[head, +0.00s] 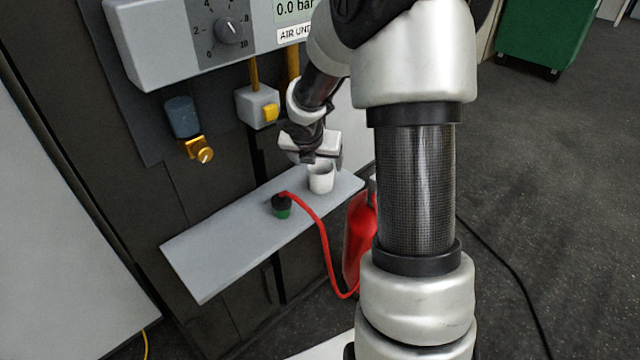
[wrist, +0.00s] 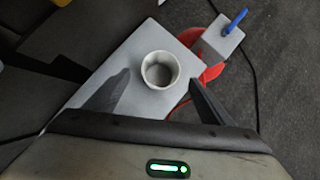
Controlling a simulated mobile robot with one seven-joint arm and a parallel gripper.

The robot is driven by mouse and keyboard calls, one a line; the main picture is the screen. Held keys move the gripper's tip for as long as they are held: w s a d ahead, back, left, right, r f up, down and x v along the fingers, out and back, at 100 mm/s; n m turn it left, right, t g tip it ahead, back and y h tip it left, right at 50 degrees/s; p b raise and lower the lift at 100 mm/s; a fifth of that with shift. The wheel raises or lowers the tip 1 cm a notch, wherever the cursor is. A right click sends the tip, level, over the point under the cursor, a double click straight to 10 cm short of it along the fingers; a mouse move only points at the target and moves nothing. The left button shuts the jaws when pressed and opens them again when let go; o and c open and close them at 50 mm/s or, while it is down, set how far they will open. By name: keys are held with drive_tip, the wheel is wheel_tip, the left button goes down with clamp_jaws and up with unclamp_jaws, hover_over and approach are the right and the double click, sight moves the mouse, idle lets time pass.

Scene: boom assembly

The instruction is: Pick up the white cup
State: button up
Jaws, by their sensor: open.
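A white cup (head: 320,180) stands upright on a grey shelf (head: 220,255), near the shelf's right end in the head view. My gripper (head: 318,160) is just above and behind it in that view. In the wrist view the cup (wrist: 159,70) is seen from above, with its open mouth showing and its inside looking empty. My gripper (wrist: 158,82) is open there, one finger on each side of the picture, with the cup beyond and between the fingertips. The fingers do not appear to touch the cup.
A green and black connector (head: 281,207) with a red hose (head: 322,240) sits on the shelf left of the cup. A red cylinder (head: 359,235) stands beyond the shelf's right side. The shelf's left part is clear.

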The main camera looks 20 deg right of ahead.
sight(321, 168)
drive_tip(key=b+x, duration=0.2)
drive_tip(key=x, duration=0.4)
drive_tip(key=shift+w+d+f, duration=0.2)
drive_tip(key=shift+d+f, duration=0.05)
drive_tip(key=shift+r, duration=0.1)
drive_tip(key=c, duration=1.1)
drive_tip(key=shift+o, duration=0.2)
drive_tip(key=shift+r, duration=0.1)
